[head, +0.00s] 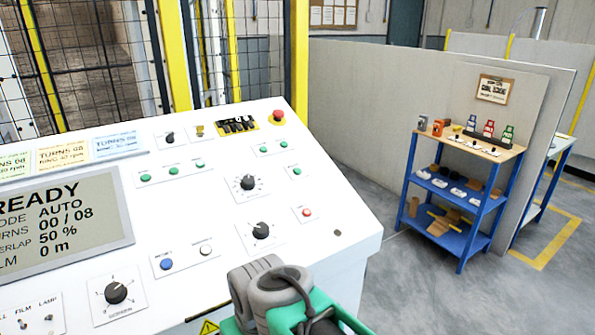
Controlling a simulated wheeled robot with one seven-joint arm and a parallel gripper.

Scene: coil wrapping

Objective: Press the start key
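The white control panel (225,225) fills the left and middle of the head view. A blue button (166,264) and a white button (206,250) share a plate near its front edge. Several green buttons (146,178) sit further back, and a red button (307,212) is at the right. Labels are too small to read, so I cannot tell which is the start key. The display (65,222) reads READY, AUTO, 00 / 08, 50 %, 0 m. My gripper (262,283) is at the panel's front edge, right of the blue button; its fingertips are not clear.
Black knobs (261,230) and a red emergency stop (278,116) stand up from the panel. A yellow-posted mesh fence (90,75) is behind it. A blue shelf unit (480,188) stands against a grey partition (370,105) at right. The floor between is clear.

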